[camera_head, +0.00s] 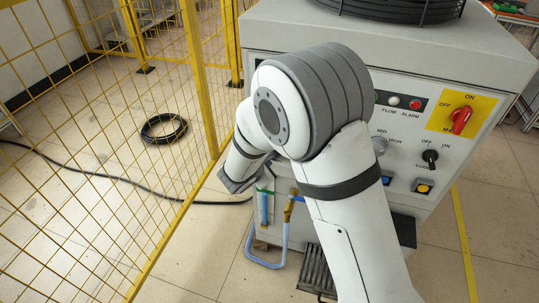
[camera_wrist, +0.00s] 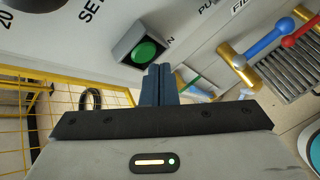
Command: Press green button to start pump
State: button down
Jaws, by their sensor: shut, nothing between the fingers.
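The green button (camera_wrist: 146,51) sits in a dark square housing on the light grey panel, in the upper middle of the wrist view. My gripper (camera_wrist: 160,68) is shut and empty, its two dark fingers side by side. The fingertips lie just below and right of the button in the wrist view; I cannot tell whether they touch the housing. In the head view my arm covers the left part of the cabinet front (camera_head: 400,210), and the green button and fingertips are hidden there.
The cabinet front carries a red main switch (camera_head: 461,120), a black switch (camera_head: 430,158) and a yellow button (camera_head: 423,187). A yellow mesh fence (camera_head: 110,150) stands left, with a coiled black cable (camera_head: 164,128) on the floor.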

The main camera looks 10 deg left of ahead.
jog(key=shift+w, duration=0.1)
jog(key=shift+w+b, duration=0.3)
jog(key=shift+w, duration=0.05)
jog(key=shift+w+d, duration=0.1)
jog(key=shift+w, duration=0.35)
dwell(1.1)
jog(key=shift+s+b, duration=0.1)
jog(key=shift+b, duration=0.2)
jog(key=shift+s+b, duration=0.3)
jog(key=shift+s, duration=0.45)
jog(key=shift+s+a+b, duration=0.15)
jog(key=shift+s+b, duration=0.2)
jog(key=shift+s, duration=0.9)
jog(key=shift+s+a+b, duration=0.1)
jog(key=shift+s+b, duration=0.25)
jog(key=shift+s, duration=0.9)
